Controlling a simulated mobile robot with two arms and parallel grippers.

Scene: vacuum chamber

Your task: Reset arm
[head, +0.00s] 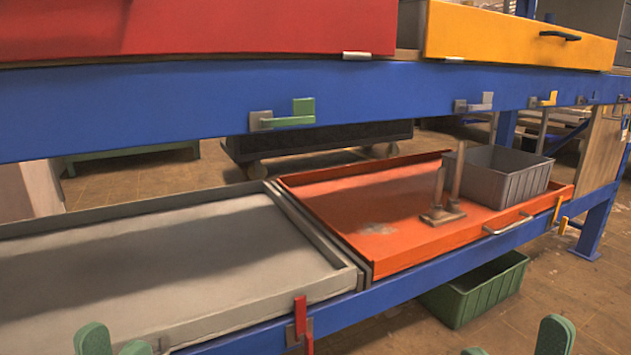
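My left gripper (114,343) shows at the bottom left edge of the head view. Its two green fingertips stand apart with nothing seen between them. It appears in front of the grey tray (170,265). My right gripper (514,345) shows at the bottom right edge, also as two green fingertips with a wide empty gap. The floor shows behind it. The rest of both grippers and both arms is cut off below the picture.
A blue rack beam (200,105) crosses the view, under a red drawer (200,25) and a yellow drawer (500,38). An orange tray (345,205) bears a grey bin (510,178) and a metal piece with two posts (443,213). A green crate (478,293) stands below.

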